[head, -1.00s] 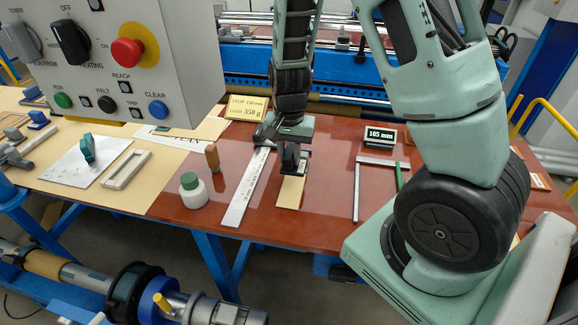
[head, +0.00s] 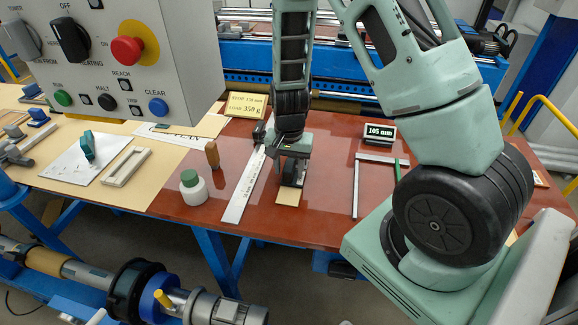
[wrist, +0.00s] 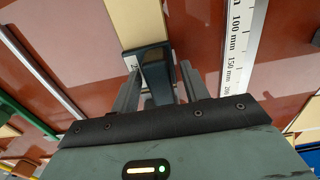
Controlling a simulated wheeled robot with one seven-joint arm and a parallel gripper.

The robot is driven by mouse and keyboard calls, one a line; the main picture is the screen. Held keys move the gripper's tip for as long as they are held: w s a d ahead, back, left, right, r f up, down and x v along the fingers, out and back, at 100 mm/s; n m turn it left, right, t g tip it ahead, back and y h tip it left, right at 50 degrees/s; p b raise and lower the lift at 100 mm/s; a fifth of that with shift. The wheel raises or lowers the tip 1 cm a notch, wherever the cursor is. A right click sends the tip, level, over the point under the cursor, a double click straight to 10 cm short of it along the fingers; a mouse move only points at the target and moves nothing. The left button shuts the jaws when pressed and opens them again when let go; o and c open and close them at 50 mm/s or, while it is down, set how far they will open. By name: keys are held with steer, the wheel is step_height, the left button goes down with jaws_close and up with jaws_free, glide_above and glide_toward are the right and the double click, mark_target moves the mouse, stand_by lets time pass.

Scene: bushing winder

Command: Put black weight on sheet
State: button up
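My gripper (head: 291,176) points down over a narrow tan sheet (head: 289,199) on the red-brown table. In the wrist view the weight lies over the near end of the tan sheet (wrist: 135,20). In the head view the weight (head: 290,181) is small and dark under the gripper. I cannot tell whether its underside touches the sheet. A small white label shows beside the weight in the wrist view.
A long steel rule (head: 243,189) lies just left of the sheet. A wooden-handled tool (head: 212,154) and a green-capped bottle (head: 193,188) stand farther left. A metal square frame (head: 357,185) and a 105 mm display (head: 380,134) are to the right. A control box (head: 110,60) hangs at upper left.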

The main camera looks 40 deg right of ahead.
mark_target(289, 165)
step_height(289, 165, up, 12)
steer(key=b, duration=0.1)
steer(key=s+a+r+n, duration=0.2)
steer(key=s+a+n, duration=0.1)
steer(key=a, duration=0.3)
steer(key=s+a+r+n+y, duration=0.1)
steer(key=s+a+n, duration=0.25)
steer(key=a, duration=0.25)
steer(key=s+a+r+n, duration=0.2)
steer(key=s+a+n, duration=0.15)
steer(key=a, duration=0.25)
steer(key=s+a+r+n, duration=0.2)
steer(key=s+a+n, duration=0.3)
steer(key=s+n, duration=0.4)
steer(key=shift+m, duration=0.4)
steer(key=f+b, duration=0.3)
steer(key=s+f+b, duration=0.1)
steer(key=f+b, duration=0.1)
steer(key=shift+a+f, duration=0.15)
steer(key=shift+a, duration=0.05)
